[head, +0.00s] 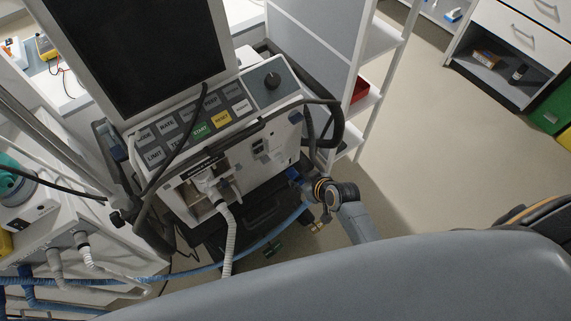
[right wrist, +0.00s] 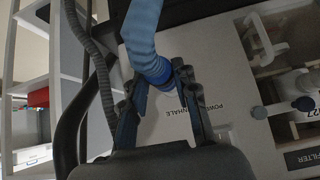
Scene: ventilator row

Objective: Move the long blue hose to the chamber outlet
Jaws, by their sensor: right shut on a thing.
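The long blue hose (head: 262,240) runs from the lower left, in front of the ventilator (head: 262,165), up to my right gripper (head: 298,180). In the right wrist view the light blue hose (right wrist: 143,35) ends in a darker blue cuff (right wrist: 158,76). My right gripper (right wrist: 160,98) is shut around this cuff end. The cuff is close to the white panel (right wrist: 215,70) marked "INHALE"; I cannot tell whether it touches a port there. I cannot identify the chamber outlet for sure in either view. My left gripper is not in view.
A white ribbed hose (head: 230,240) hangs from the ventilator's front. Dark cables and a black handle (head: 325,125) crowd its right side. A white shelf (head: 375,45) with a red bin (head: 360,89) stands behind. The floor (head: 440,150) to the right is clear.

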